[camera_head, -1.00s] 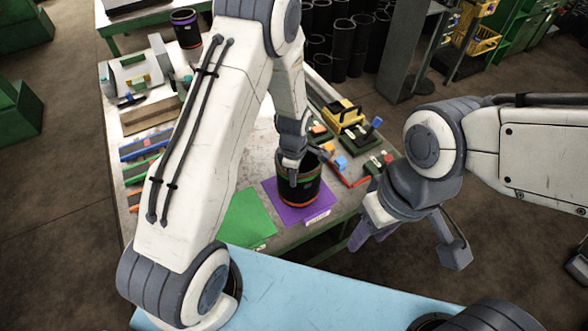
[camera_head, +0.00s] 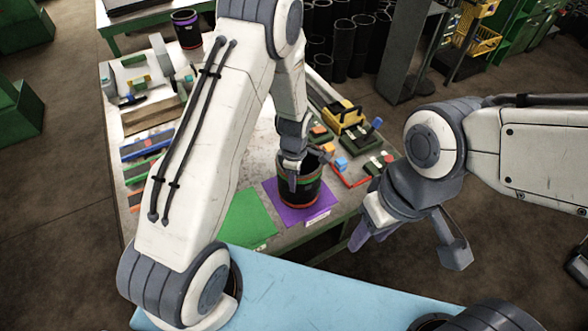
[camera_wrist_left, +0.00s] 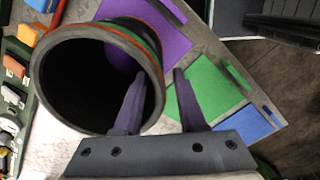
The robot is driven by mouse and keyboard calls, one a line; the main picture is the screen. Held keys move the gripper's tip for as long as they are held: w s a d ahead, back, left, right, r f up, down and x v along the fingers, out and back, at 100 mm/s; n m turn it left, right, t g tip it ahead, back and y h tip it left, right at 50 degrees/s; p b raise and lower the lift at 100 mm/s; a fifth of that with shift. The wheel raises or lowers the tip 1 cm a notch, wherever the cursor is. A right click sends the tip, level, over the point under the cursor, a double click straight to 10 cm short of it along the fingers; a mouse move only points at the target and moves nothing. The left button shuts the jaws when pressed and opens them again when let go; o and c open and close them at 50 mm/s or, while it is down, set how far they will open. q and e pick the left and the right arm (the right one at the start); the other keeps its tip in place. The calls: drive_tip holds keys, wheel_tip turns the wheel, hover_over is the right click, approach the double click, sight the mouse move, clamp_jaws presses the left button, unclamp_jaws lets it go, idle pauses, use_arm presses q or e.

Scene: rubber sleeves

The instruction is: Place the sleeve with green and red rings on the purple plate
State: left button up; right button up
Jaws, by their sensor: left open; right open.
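The black sleeve with green and red rings (camera_head: 304,190) stands upright on the purple plate (camera_head: 275,203) in the head view. In the left wrist view the sleeve (camera_wrist_left: 150,40) shows its open mouth at left, with the purple plate (camera_wrist_left: 172,38) behind it. My left gripper (camera_head: 294,178) is at the sleeve's near rim. In the wrist view my left gripper (camera_wrist_left: 157,85) is open, one finger inside the mouth and one outside the wall. My right gripper (camera_head: 410,240) is open and empty, off to the right of the table.
A green plate (camera_head: 246,218) lies left of the purple plate, and a blue plate (camera_wrist_left: 257,122) shows in the wrist view. A yellow-handled box (camera_head: 343,115) and several small coloured blocks stand behind right.

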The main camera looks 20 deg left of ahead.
use_arm(q)
wheel_tip(320, 180, up, 11)
drive_tip(key=b, duration=0.3)
drive_tip(key=s+d+r+m, duration=0.9)
drive_tip(key=s+m, duration=0.4)
drive_tip(key=m, duration=0.1)
drive_tip(key=s+r+m+h, duration=0.1)
drive_tip(key=s+m, duration=1)
drive_tip(key=shift+d+r, duration=0.25)
drive_tip(key=shift+r, duration=0.1)
drive_tip(key=shift+w+f+b, duration=0.1)
drive_tip(key=shift+b, duration=0.2)
wheel_tip(320, 180, down, 5)
drive_tip(key=b, duration=0.5)
drive_tip(key=shift+a, duration=0.1)
